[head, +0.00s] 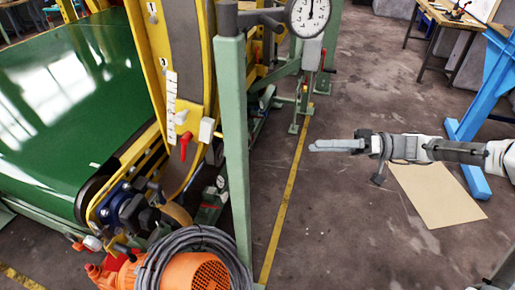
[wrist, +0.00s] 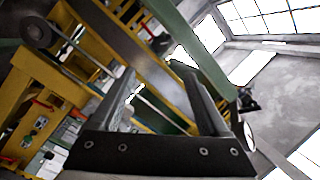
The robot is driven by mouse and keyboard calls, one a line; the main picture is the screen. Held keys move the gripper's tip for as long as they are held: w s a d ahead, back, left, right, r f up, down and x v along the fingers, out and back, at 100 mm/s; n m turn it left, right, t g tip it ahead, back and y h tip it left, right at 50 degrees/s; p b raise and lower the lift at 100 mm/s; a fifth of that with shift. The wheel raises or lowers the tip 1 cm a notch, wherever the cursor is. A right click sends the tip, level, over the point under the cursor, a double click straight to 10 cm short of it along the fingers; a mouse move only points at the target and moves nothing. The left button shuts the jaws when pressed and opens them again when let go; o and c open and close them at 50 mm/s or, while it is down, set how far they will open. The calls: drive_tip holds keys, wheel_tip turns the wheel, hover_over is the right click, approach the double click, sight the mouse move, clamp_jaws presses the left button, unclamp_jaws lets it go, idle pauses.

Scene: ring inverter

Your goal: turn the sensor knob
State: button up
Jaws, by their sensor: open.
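I cannot tell for certain which part is the sensor knob. A red knob-like handle (head: 185,146) sits on the yellow machine frame (head: 141,62) in the head view, beside small white boxes. A round dial gauge (head: 308,14) with a white face stands on a post at the top. My gripper (head: 312,146) is open and empty, pointing left over bare floor, well to the right of the red handle and apart from everything. In the wrist view my gripper's fingers (wrist: 153,68) are spread, with yellow and green machine parts beyond.
A green post (head: 235,150) stands between my gripper and the red handle. A green conveyor belt (head: 70,90) lies at left. An orange motor (head: 190,272) with coiled grey cable is at the bottom. A blue frame (head: 480,110) stands at right.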

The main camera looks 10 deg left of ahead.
drive_tip(key=b+x, duration=0.3)
drive_tip(key=x, duration=1.3)
clamp_jaws()
